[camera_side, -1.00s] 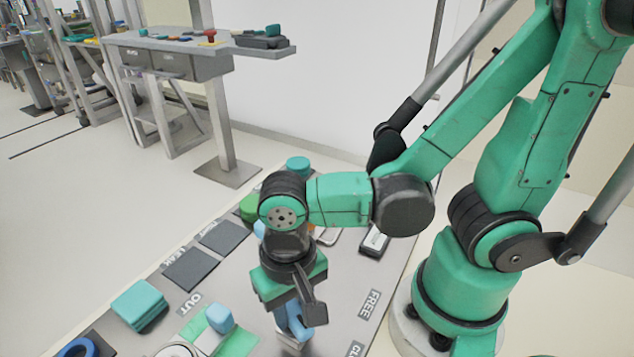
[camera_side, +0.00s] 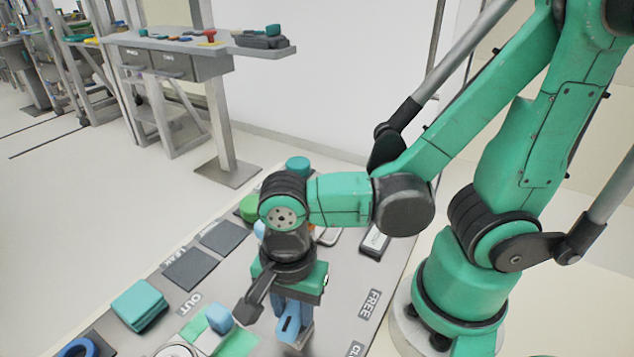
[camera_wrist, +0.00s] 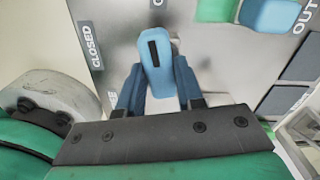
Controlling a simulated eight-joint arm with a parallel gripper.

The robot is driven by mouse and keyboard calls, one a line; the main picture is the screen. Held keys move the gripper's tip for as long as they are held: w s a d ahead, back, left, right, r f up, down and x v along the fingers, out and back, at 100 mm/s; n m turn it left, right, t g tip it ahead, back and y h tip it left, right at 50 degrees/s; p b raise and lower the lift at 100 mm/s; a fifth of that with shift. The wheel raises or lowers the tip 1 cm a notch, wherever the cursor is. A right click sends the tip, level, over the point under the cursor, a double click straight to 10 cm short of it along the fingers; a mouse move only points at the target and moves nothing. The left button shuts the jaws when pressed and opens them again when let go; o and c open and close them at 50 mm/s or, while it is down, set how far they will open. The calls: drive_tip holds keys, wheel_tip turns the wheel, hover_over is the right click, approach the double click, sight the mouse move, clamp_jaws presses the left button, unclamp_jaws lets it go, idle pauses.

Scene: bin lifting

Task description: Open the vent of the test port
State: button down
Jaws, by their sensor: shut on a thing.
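The vent handle (camera_wrist: 155,62) is a light blue lever with a dark slot, seen at the top middle of the wrist view. It also shows in the side view (camera_side: 288,327), below my wrist. My gripper (camera_wrist: 158,90) has a blue finger on either side of the handle and is shut on it. In the side view my gripper (camera_side: 291,310) points down at the panel. In the wrist view the handle's free end lies between a CLOSED label (camera_wrist: 90,45) and a partly cut-off label at the top edge. The handle's base is mostly hidden by my gripper.
The grey panel (camera_side: 240,285) carries an OUT label (camera_side: 190,304), a FREE label (camera_side: 370,303) and dark square pads (camera_side: 190,269). A teal block (camera_side: 139,305) and a light blue block (camera_side: 219,318) stand left of my gripper. A green round part (camera_side: 248,208) lies behind my wrist.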

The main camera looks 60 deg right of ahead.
sight(293, 308)
drive_tip(key=shift+m, duration=1.1)
drive_tip(key=c, duration=0.6)
unclamp_jaws()
drive_tip(key=shift+o, duration=0.2)
drive_tip(key=shift+r, duration=0.1)
drive_tip(key=shift+r, duration=2.7)
